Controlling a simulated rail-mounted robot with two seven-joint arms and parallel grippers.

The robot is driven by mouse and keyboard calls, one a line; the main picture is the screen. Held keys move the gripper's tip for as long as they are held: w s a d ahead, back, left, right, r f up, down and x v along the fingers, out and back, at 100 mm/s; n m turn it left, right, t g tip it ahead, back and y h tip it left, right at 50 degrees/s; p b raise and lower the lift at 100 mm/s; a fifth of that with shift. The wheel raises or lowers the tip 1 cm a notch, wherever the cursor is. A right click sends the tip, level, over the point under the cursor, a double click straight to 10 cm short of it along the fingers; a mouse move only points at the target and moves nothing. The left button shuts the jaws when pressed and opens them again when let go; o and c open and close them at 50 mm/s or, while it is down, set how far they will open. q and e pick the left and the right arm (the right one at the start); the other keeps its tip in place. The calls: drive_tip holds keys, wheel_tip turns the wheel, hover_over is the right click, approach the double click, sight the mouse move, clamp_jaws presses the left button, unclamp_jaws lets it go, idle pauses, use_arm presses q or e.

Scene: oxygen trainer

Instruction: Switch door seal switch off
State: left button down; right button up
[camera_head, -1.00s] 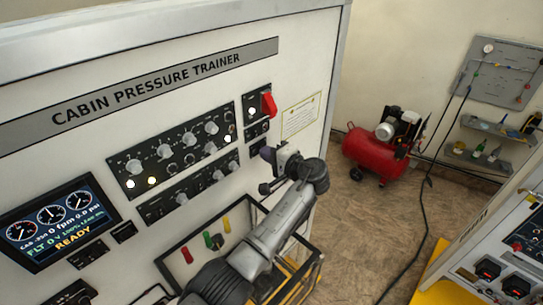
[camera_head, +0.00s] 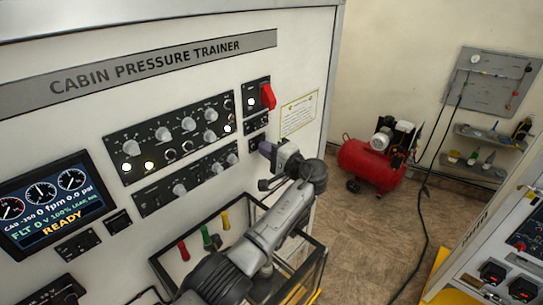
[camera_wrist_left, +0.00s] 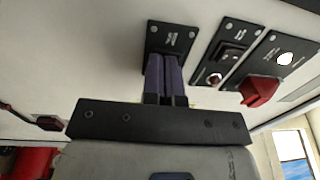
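My left gripper (camera_head: 264,148) is at the right part of the Cabin Pressure Trainer's front panel, by a small black switch plate (camera_head: 256,141). In the left wrist view its two purple fingers (camera_wrist_left: 164,78) lie side by side with no clear gap, tips over a black plate (camera_wrist_left: 173,40). Any switch there is hidden by the fingers, and the labels are too small to read, so I cannot tell which is the door seal switch. Beside it are a plate with a small toggle (camera_wrist_left: 215,78) and a plate with a red switch cover (camera_wrist_left: 262,90). My right gripper is not in view.
A display (camera_head: 55,212) reading READY is at the panel's lower left. Rows of knobs (camera_head: 162,133) fill the middle. Red, green and yellow handles (camera_head: 205,238) stand below, near my left forearm. A red compressor (camera_head: 370,165) stands on the floor to the right.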

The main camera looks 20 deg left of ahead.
use_arm(q)
drive_tip(key=v, duration=0.7)
drive_tip(key=shift+d, duration=0.2)
drive_tip(key=shift+s, duration=0.1)
idle(0.3)
